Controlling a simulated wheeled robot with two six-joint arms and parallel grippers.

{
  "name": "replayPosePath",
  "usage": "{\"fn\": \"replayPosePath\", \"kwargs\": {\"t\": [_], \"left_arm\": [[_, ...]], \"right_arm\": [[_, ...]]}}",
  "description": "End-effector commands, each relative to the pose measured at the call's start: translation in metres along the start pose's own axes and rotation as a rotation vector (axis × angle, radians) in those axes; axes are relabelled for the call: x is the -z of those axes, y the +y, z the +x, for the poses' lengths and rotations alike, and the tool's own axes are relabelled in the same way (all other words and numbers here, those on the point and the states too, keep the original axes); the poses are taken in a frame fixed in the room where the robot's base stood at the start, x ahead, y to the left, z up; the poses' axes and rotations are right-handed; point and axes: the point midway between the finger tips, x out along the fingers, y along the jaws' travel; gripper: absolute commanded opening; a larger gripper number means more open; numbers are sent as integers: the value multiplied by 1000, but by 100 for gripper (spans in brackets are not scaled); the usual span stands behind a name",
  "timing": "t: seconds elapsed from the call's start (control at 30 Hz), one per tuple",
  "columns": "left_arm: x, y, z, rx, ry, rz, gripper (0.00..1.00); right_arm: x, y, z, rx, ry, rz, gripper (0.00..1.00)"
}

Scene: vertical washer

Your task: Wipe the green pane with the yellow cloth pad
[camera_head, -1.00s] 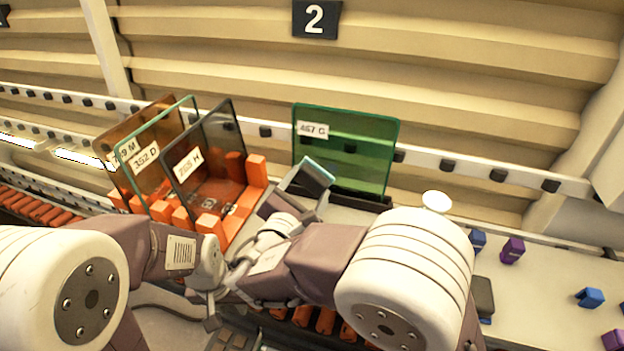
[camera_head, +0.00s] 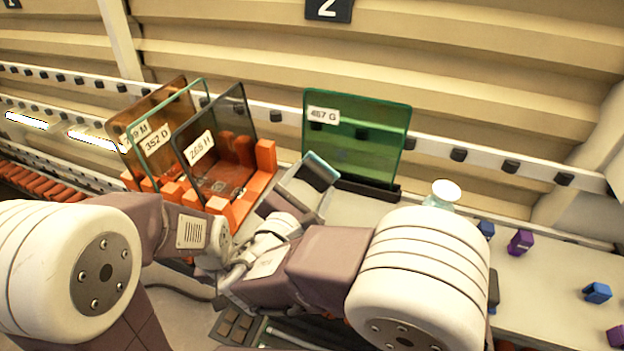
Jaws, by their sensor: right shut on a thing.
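The green pane (camera_head: 372,150), a see-through sheet labelled 467 G, stands upright in a dark base strip (camera_head: 368,189). My right gripper (camera_head: 303,187) is at the end of the arm from the right, just left of and in front of the pane's lower left corner. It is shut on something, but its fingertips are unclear. I cannot make out any yellow cloth pad, nor whether the gripper touches the pane. My left wrist (camera_head: 214,240) is low and left, close to my right forearm; its gripper's jaws cannot be made out.
An orange rack (camera_head: 264,160) holding amber, clear and grey panes (camera_head: 215,135) stands left of my right gripper. A pale round-topped item (camera_head: 446,191) stands right of the green pane. Blue and purple blocks (camera_head: 520,242) lie on the right counter (camera_head: 550,280).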

Motion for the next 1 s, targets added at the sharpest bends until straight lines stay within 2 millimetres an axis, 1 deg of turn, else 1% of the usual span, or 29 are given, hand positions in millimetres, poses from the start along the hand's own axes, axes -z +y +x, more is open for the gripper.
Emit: {"fn": "replayPosePath", "kwargs": {"t": [0.23,0.33,0.47,0.7,0.83,1.0], "left_arm": [[0,0,0,0,0,0,31],[0,0,3,0,0,0,31],[-1,0,10,0,0,0,31],[-2,0,25,0,0,0,31],[-3,-1,30,0,0,0,31],[-3,-1,32,0,0,0,31]], "right_arm": [[0,0,0,0,0,0,35],[1,-1,4,2,-1,1,35],[6,-4,18,3,-2,2,35],[12,-8,50,2,-3,1,35],[14,-9,62,0,-2,1,35],[15,-9,70,-2,-3,0,35]]}}
